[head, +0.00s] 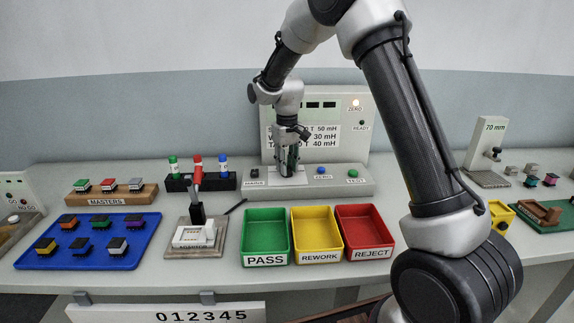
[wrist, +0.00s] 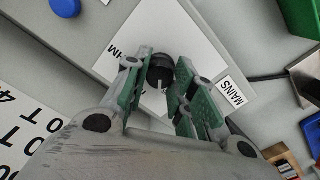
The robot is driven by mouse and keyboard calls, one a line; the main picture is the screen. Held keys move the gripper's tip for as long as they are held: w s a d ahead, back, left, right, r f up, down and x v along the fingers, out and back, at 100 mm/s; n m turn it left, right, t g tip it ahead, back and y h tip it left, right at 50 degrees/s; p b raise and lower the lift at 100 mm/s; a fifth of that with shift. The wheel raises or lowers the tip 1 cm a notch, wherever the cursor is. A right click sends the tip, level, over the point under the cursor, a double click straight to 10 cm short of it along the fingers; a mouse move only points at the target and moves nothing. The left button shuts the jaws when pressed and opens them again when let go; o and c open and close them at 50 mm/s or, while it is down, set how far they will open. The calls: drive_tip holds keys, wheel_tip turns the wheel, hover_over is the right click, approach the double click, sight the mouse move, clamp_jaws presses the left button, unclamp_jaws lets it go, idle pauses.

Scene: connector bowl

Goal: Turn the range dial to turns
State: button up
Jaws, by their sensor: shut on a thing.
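The range dial (wrist: 160,72) is a round black knob on a white plate (wrist: 190,42) of the tester. A pale mark shows on the dial, toward the bottom of the wrist view. My gripper (wrist: 158,76) has its green-padded fingers on both sides of the dial and is shut on it. In the head view my gripper (head: 288,170) points down at the tester's front ledge and hides the dial. Part of a printed label ending in "HM" shows left of the dial in the wrist view; the other range markings are hidden or unreadable.
A MAINS switch (head: 255,171) sits left of my gripper; a blue ZERO button (head: 320,170) and green TEST button (head: 353,173) sit right. Green PASS (head: 265,261), yellow REWORK (head: 318,257) and red REJECT (head: 366,254) bins stand in front. A blue tray (head: 140,250) is at left.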

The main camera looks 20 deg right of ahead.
drive_tip(key=shift+n, duration=1.7)
drive_tip(key=shift+r, duration=0.1)
drive_tip(key=o, duration=1)
drive_tip(key=shift+o, duration=0.2)
wheel_tip(320, 180, up, 12)
